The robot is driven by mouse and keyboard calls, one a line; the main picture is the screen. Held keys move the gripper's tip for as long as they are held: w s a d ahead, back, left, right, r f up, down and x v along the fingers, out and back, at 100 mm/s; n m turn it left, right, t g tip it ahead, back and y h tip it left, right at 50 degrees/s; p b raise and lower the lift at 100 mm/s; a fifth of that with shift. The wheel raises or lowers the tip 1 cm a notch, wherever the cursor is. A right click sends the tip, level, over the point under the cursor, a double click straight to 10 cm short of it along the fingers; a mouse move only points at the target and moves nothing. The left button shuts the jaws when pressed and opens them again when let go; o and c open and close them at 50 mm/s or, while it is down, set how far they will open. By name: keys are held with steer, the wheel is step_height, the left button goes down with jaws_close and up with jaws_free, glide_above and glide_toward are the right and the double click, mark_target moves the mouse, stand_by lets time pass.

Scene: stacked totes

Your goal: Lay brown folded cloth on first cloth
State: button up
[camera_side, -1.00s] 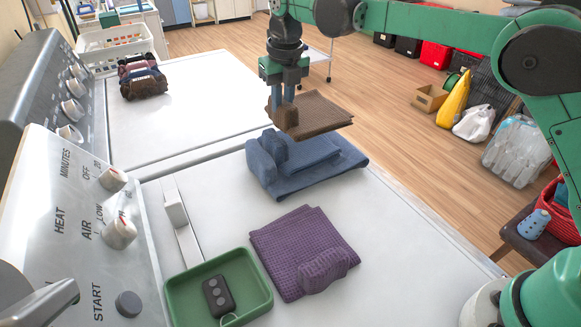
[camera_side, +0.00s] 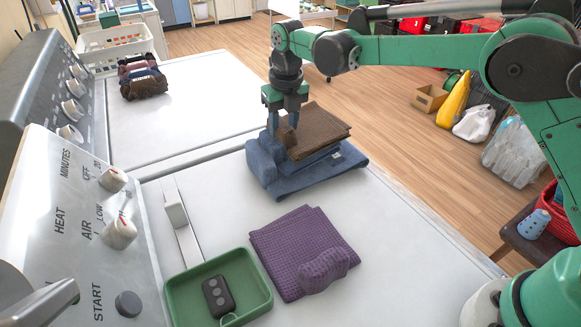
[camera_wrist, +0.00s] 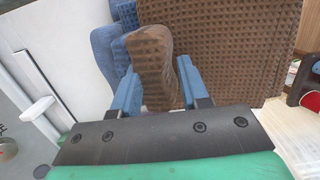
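The brown folded cloth (camera_side: 318,131) is at my gripper (camera_side: 285,125), directly over the blue folded cloth (camera_side: 312,177). The brown cloth looks low against the blue one, but I cannot tell if its whole underside touches. In the wrist view, the brown cloth's bunched end (camera_wrist: 153,62) is between the two blue fingers of my gripper (camera_wrist: 155,90), and its waffle-textured flat part (camera_wrist: 235,50) spreads beyond. The fingers are shut on this end. Part of the blue cloth (camera_wrist: 106,45) shows at the left there. The brown cloth hides much of the blue one.
A purple folded cloth (camera_side: 297,248) lies nearer on the white machine top (camera_side: 385,235). A green tray (camera_side: 250,301) holds a dark remote (camera_side: 218,296). A control panel (camera_side: 70,215) rises at left. Rolled cloths (camera_side: 140,78) and a white basket (camera_side: 112,45) stand at the back.

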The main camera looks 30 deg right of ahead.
steer(key=shift+a, duration=0.1)
step_height(320, 180, up, 12)
steer(key=s, duration=0.1)
steer(key=s+d+r+m+t, duration=0.2)
steer(key=s+d+m, duration=0.25)
steer(key=m, duration=0.65)
steer(key=s+d+f+m+t, duration=0.2)
steer(key=s+f+m, duration=0.2)
steer(key=s+m, duration=0.3)
steer(key=s+d+f+m+t, duration=0.1)
steer(key=s+f+m, duration=0.3)
steer(key=m, duration=1.4)
steer(key=s+d, duration=0.1)
steer(key=s, duration=0.3)
steer(key=shift+d+f+t, duration=0.2)
steer(key=shift+f+t, duration=0.05)
steer(key=shift+t, duration=0.15)
